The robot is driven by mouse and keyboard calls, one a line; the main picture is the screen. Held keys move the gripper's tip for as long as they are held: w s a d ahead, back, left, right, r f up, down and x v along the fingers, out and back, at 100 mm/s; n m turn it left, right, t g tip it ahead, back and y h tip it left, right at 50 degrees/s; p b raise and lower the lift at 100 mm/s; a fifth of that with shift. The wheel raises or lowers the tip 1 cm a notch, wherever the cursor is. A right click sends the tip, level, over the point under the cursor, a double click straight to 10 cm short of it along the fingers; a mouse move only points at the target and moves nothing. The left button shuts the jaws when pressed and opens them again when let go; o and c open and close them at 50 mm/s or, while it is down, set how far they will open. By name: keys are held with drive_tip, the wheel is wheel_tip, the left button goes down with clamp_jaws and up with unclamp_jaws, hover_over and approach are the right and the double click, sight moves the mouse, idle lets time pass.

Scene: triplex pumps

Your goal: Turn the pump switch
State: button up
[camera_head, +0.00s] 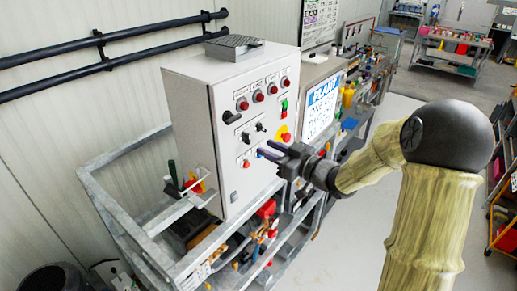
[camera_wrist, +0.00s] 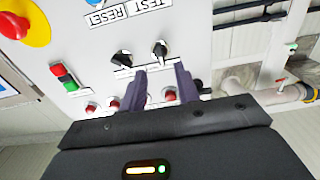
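The grey-white control box (camera_head: 232,150) stands on a metal frame, its front panel facing right. The panel carries black rotary switches; one (camera_head: 261,127) and another (camera_head: 246,137) sit mid-panel. The wrist view, which is upside down, shows two black switches, one at left (camera_wrist: 121,59) and one at right (camera_wrist: 160,50), near RESET and TEST labels. I cannot tell which is the pump switch. My gripper (camera_head: 272,149) is in front of the panel's lower right. In the wrist view my gripper (camera_wrist: 160,72) is open and empty, with the right switch just beyond the gap between its fingertips.
A red emergency knob on yellow (camera_head: 284,137) and green and red buttons (camera_head: 284,108) sit close to my gripper on the panel. Red indicators (camera_head: 258,96) line the panel's upper part. A blue-and-white sign (camera_head: 322,100) stands right of the box. Floor (camera_head: 340,230) at right is clear.

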drive_tip(key=b+v, duration=0.3)
drive_tip(key=v, duration=0.8)
drive_tip(key=shift+d, duration=0.2)
drive_tip(key=d+f+m+h, duration=0.5)
drive_tip(key=f+m+h, duration=0.3)
drive_tip(key=h, duration=0.4)
drive_tip(key=s+f+m+g+h, duration=0.1)
drive_tip(key=s+f+g, duration=0.3)
drive_tip(key=s, duration=0.4)
drive_tip(key=s+a+f+m+g+h, duration=0.1)
drive_tip(key=s+f+g, duration=0.3)
drive_tip(key=s, duration=0.4)
drive_tip(key=shift+s+a+f+b, duration=0.3)
drive_tip(key=shift+f+b, duration=0.1)
drive_tip(key=shift+f, duration=0.25)
